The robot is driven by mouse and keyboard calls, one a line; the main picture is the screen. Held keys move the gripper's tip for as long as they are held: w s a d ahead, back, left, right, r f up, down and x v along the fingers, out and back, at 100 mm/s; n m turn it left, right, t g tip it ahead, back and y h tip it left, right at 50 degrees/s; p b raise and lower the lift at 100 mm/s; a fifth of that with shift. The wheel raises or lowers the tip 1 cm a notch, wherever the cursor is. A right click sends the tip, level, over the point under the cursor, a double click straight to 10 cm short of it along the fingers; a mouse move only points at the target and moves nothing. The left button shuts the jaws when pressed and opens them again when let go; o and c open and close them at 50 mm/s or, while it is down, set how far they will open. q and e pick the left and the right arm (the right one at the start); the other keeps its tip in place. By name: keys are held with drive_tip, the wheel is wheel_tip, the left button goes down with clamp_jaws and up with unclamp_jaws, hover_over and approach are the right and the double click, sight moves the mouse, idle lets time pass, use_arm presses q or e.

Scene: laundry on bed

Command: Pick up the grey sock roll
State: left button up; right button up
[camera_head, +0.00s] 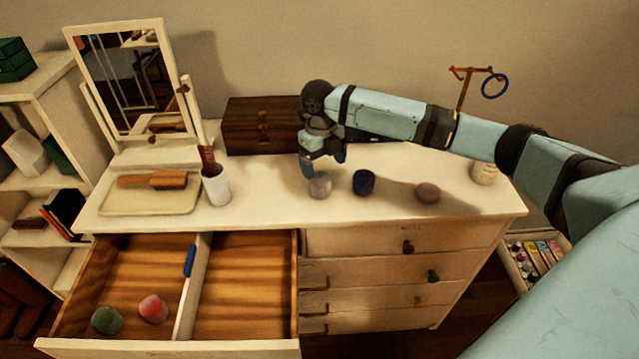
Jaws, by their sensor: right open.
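The grey sock roll (320,186) lies on the white dresser top (260,190), near its front edge. My right gripper (322,166) is open, pointing down just behind and above the grey roll. One finger comes down close to the roll's left side; I cannot tell whether it touches. A dark blue sock roll (364,182) lies just right of the grey one, and a brownish-mauve roll (428,193) lies farther right. My left gripper is not in view.
The open drawer (245,300) below has a divider (192,290), with a green roll (107,320) and a red roll (153,309) in its left part. A white cup (216,187), a tray (130,203), a mirror (120,80) and a dark wooden box (250,125) stand on the dresser.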

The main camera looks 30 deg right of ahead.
sight(321, 186)
drive_tip(key=f, duration=0.8)
drive_tip(key=shift+w+a+f, duration=0.2)
drive_tip(key=shift+w, duration=0.05)
drive_tip(key=c, duration=1)
drive_tip(key=shift+r, duration=0.15)
